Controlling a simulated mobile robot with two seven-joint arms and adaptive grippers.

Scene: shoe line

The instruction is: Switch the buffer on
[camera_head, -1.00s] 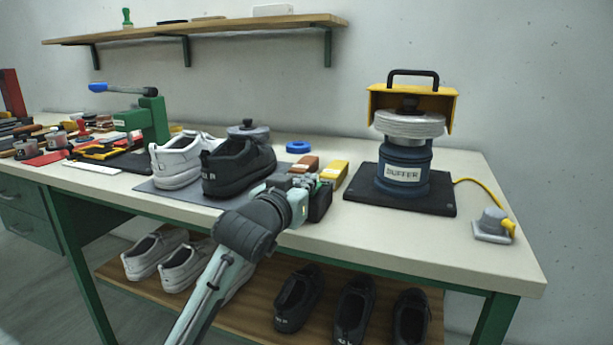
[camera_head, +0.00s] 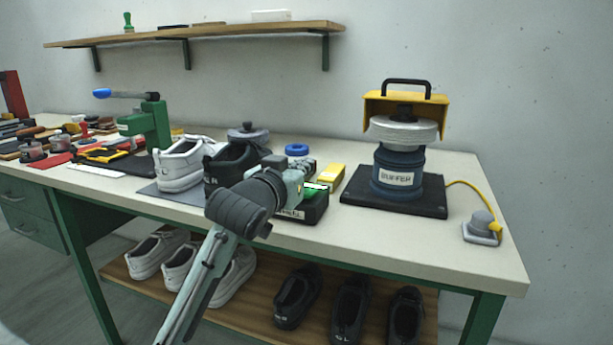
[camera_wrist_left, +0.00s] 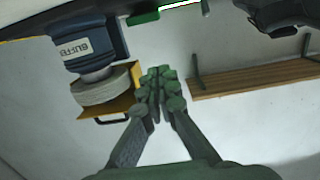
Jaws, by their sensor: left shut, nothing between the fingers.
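The buffer (camera_head: 398,178) stands at the right of the bench, with a blue labelled body, white wheel, yellow hood and dark base. In the left wrist view the buffer (camera_wrist_left: 90,48) appears upside down at the upper left. A black box (camera_head: 305,212) with a partly hidden white label sits near the bench's front edge. A bright green strip shows on its top, and a green and bright strip also shows at the top of the wrist view. My left gripper (camera_wrist_left: 157,90) is shut and empty. In the head view it is just behind the box's top, fingertips unclear. My right gripper is out of view.
A yellow cord runs from the buffer to a grey fitting (camera_head: 482,226) at the right. A yellow block (camera_head: 331,178) and blue ring (camera_head: 297,149) lie behind the box. White and black shoes stand left of my arm. The bench's front right is clear.

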